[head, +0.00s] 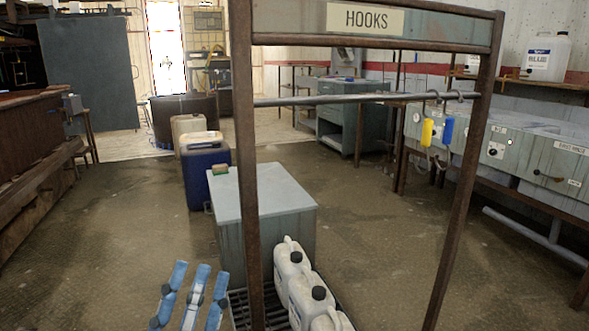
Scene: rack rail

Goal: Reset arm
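My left gripper (202,272) is at the bottom left of the head view, with its light blue fingers pointing up and spread apart. Nothing shows between the fingers, and it looks open and empty. It is left of the rack's left post and in front of the grey cabinet. The rest of my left arm is out of the picture. My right gripper is not in view. The rack has a metal rail (345,99) under a "HOOKS" sign (365,19). A yellow item (427,132) and a blue item (447,130) hang from hooks at the rail's right end.
White jugs (297,272) stand on a dark grate (240,308) at the rack's foot. A grey bench (525,150) lines the right. Floor is clear at left.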

